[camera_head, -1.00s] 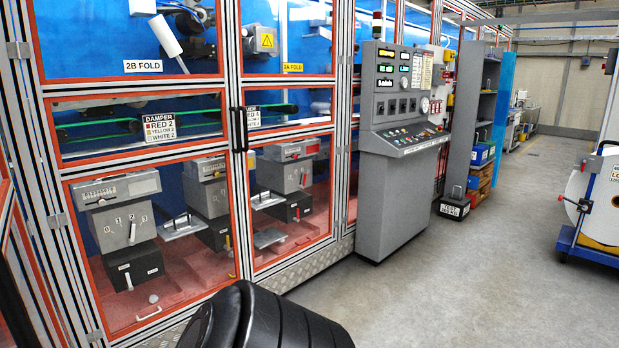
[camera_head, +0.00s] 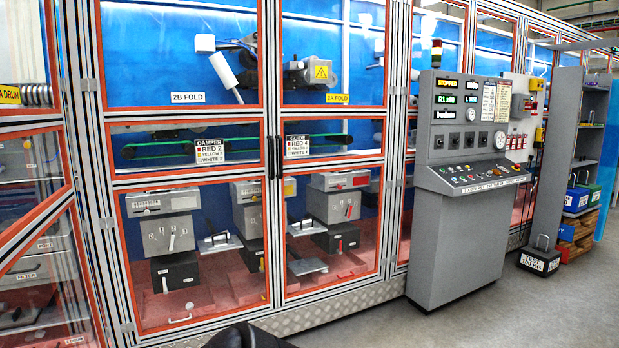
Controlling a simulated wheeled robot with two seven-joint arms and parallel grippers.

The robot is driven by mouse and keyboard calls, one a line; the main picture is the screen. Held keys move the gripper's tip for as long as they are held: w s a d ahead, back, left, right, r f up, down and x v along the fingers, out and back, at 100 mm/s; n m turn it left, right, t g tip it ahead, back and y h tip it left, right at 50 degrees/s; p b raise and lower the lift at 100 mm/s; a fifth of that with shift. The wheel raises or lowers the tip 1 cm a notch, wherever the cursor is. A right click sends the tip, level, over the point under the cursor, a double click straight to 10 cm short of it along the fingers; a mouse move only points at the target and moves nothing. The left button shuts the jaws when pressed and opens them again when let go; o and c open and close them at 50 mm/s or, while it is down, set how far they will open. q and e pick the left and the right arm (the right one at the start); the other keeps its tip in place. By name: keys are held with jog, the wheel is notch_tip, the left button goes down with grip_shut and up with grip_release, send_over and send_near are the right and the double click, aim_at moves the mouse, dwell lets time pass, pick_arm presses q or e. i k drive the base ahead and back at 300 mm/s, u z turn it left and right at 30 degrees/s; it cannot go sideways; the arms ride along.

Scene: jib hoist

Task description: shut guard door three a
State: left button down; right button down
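At the left edge stands a red-framed glazed guard door (camera_head: 30,215), cut off by the picture. Its yellow label (camera_head: 8,97) shows only "A DRUM"; the number is out of view. Its rails slope much more steeply than those of the neighbouring doors, so it appears angled out from the cabinet line towards me. Its handle and free edge are out of view.
Doors labelled 2B FOLD (camera_head: 188,98) and 2A FOLD (camera_head: 337,99) look flush, with black handles (camera_head: 275,157) where they meet. A grey control console (camera_head: 460,190) stands to the right.

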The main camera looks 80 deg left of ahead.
aim_at(14, 241)
jog(key=u, duration=4.05)
jog(key=i, duration=1)
jog(key=u, duration=0.25)
jog(key=k, duration=0.45)
jog(key=u, duration=0.1)
